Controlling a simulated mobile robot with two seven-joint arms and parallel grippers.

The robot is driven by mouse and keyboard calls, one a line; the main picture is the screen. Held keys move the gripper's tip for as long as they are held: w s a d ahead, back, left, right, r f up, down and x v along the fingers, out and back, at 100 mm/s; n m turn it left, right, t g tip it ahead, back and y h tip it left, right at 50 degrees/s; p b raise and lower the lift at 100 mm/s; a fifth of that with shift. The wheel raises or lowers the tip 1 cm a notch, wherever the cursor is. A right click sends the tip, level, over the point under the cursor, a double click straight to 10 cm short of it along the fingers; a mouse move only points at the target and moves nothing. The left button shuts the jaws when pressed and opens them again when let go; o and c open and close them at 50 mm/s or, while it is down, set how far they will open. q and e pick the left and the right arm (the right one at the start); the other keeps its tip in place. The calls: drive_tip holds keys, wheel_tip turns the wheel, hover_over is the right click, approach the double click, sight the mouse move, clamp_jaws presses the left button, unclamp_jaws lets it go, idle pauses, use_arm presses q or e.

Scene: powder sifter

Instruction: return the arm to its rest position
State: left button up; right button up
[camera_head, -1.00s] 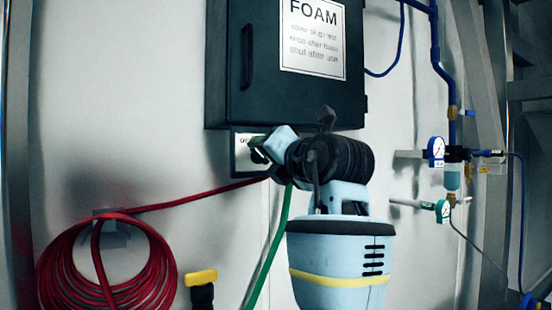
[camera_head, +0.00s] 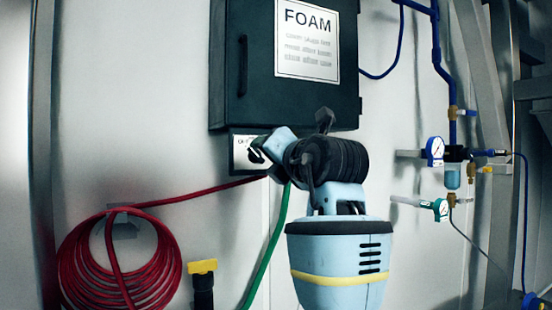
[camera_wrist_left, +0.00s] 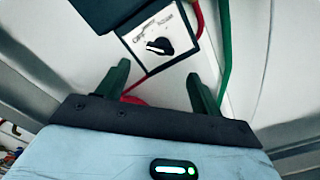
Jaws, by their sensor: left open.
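My left arm rises from the bottom middle of the head view, light blue with a black ribbed wrist. My left gripper (camera_head: 259,155) is in front of a small white panel (camera_head: 240,145) under the black FOAM box (camera_head: 245,100). In the left wrist view, the left gripper (camera_wrist_left: 158,80) has its two dark fingers spread with nothing between them. The panel (camera_wrist_left: 145,28) with a black knob (camera_wrist_left: 160,46) is ahead, past the fingertips and apart from them. The right gripper is not in view.
A coiled red hose (camera_head: 115,270) hangs on the wall at left, beside a yellow-handled valve (camera_head: 202,267). A green hose (camera_head: 270,250) runs down behind my arm. Blue pipes and gauges (camera_head: 435,151) are at right. Bare wall lies between the arm and the gauges.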

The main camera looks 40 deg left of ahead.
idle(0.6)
